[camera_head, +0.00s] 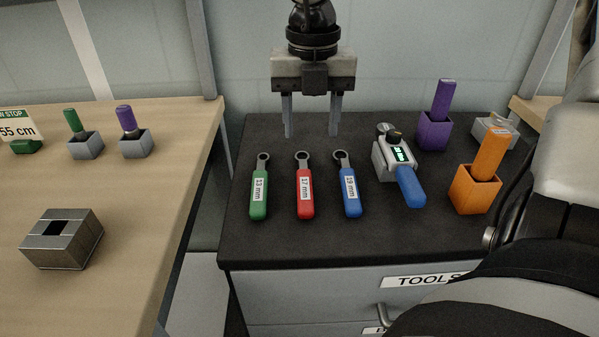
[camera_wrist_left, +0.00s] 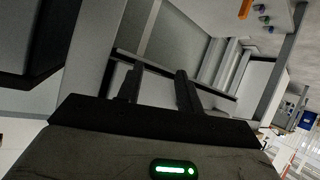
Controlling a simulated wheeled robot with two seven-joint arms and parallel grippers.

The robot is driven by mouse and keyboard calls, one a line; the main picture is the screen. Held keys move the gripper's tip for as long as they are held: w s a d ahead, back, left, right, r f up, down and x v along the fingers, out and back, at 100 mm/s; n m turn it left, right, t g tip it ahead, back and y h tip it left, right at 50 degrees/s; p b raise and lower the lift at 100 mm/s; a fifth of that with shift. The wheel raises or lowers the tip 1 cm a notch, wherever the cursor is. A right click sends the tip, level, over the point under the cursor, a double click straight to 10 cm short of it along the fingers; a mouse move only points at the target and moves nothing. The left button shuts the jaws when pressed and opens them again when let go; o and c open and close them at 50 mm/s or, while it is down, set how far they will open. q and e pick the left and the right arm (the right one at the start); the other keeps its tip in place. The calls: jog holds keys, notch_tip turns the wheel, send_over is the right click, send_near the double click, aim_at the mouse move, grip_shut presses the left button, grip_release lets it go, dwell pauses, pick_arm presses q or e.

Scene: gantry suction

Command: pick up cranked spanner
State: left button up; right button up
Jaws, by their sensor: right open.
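Three ring-headed spanners lie side by side on the dark top of the tool cabinet (camera_head: 290,240): a green spanner (camera_head: 259,200) marked 13 mm, a red spanner (camera_head: 305,200) marked 17 mm, and a blue spanner (camera_head: 351,198) that seems marked 19 mm. Their rings point away from me. I cannot tell which is cranked. My right gripper (camera_head: 312,130) hangs fingers down beyond the rings, open and empty, apart from the spanners. My left gripper (camera_wrist_left: 158,82) shows only in the left wrist view, its fingers apart with nothing between them.
A blue-handled tool with a green display (camera_head: 397,155), a purple holder (camera_head: 434,133) and an orange holder (camera_head: 475,190) stand right of the spanners. A wooden bench (camera_head: 140,215) at left carries a metal block (camera_head: 62,240). My own arm covers the lower right.

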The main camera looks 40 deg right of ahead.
send_over(305, 180)
jog(key=f, duration=0.6)
jog(key=shift+s+d+f, duration=0.15)
jog(key=shift+s+d, duration=0.05)
jog(key=shift+s, duration=0.15)
jog(key=shift+w+a+f, duration=0.15)
jog(key=shift+w+f, duration=0.05)
jog(key=shift+f, duration=1.2)
jog(key=shift+w+a+f, duration=0.1)
jog(key=shift+w+f, duration=0.05)
jog(key=shift+f, duration=1.25)
grip_shut()
